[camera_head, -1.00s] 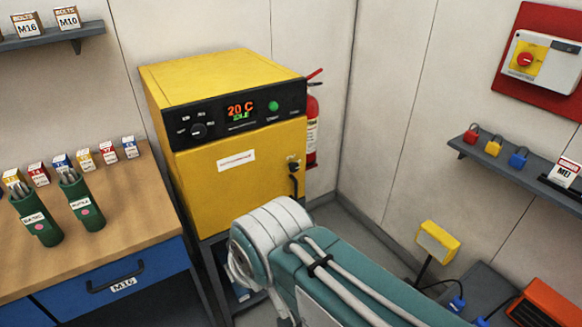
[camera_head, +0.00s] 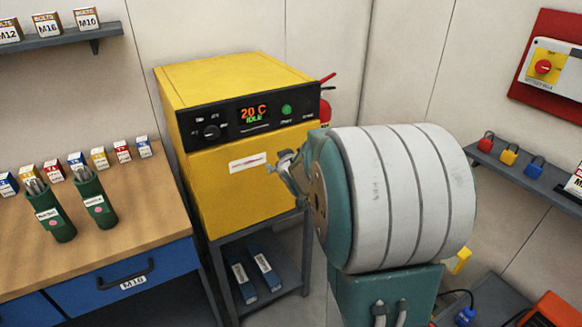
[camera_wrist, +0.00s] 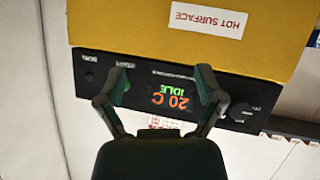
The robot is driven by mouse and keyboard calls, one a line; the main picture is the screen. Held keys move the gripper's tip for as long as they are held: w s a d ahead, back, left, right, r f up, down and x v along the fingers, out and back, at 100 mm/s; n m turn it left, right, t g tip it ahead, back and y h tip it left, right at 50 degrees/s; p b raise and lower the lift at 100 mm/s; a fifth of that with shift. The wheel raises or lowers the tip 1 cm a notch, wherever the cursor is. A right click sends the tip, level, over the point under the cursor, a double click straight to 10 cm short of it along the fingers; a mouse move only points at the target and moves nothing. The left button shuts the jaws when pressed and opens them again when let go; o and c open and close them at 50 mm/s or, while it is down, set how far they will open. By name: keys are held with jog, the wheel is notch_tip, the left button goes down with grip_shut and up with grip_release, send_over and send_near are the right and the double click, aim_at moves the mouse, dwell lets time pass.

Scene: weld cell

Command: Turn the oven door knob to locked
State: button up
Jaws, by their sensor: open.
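The yellow oven (camera_head: 235,190) stands at the back, its display reading 20 C IDLE. Its door bears a HOT SURFACE label (camera_wrist: 206,19), upside down in the wrist view. The door knob is hidden behind my arm in the head view and does not show in the wrist view. My gripper (camera_head: 281,166) is in front of the right part of the door. In the wrist view my gripper (camera_wrist: 162,78) is open and empty, its fingers spread across the control panel (camera_wrist: 140,84). I cannot tell its distance from the oven.
A black dial (camera_head: 211,132) and a green button (camera_head: 287,110) are on the panel. A red extinguisher (camera_head: 326,103) stands behind the oven's right side. A workbench (camera_head: 120,225) with green cups is at left. A shelf with padlocks (camera_head: 510,158) is at right.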

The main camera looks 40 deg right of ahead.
jog(key=s+d+f+t+y, duration=0.1)
jog(key=d+f+t+y, duration=0.35)
jog(key=d+f, duration=1.1)
jog(key=shift+t+h, duration=0.65)
jog(key=shift+h, duration=0.3)
jog(key=w, duration=1)
jog(key=shift+w+d+f, duration=0.25)
jog(key=shift+w+f, duration=0.1)
jog(key=shift+f, duration=0.05)
jog(key=c, duration=1.1)
